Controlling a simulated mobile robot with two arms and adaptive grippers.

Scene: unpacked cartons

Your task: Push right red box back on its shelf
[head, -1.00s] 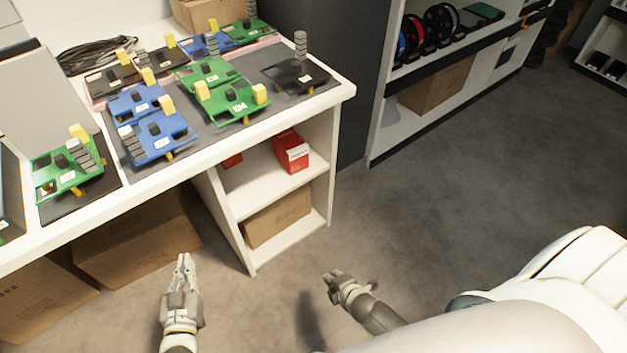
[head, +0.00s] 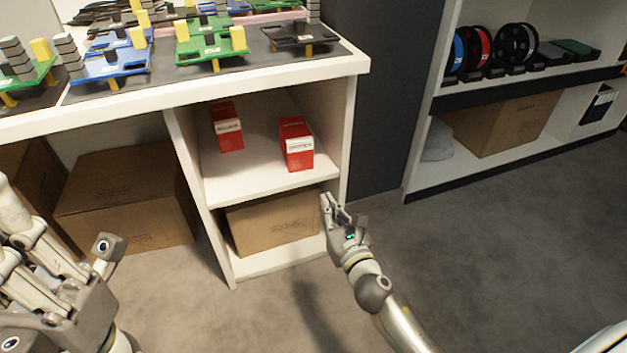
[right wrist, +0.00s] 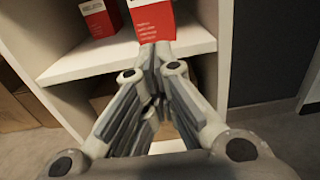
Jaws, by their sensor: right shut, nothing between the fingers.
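The right red box (head: 297,143), with a white label band, stands on the upper shelf (head: 250,183) near its front edge. In the right wrist view the same box (right wrist: 153,20) shows just beyond my fingertips. My right gripper (head: 328,201) is shut and empty, in front of the unit's right post and lower than the box in the head view. It fills the middle of the right wrist view (right wrist: 157,60); whether it touches anything cannot be told. My left gripper (head: 60,285) is large at the lower left, cut by the frame, its jaw state unclear.
A second red box (head: 227,127) stands to the left, farther back on the shelf. A carton (head: 272,222) fills the compartment below. The white tabletop (head: 200,90) overhangs the shelf. A large carton (head: 125,200) is under the table. The floor to the right is clear.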

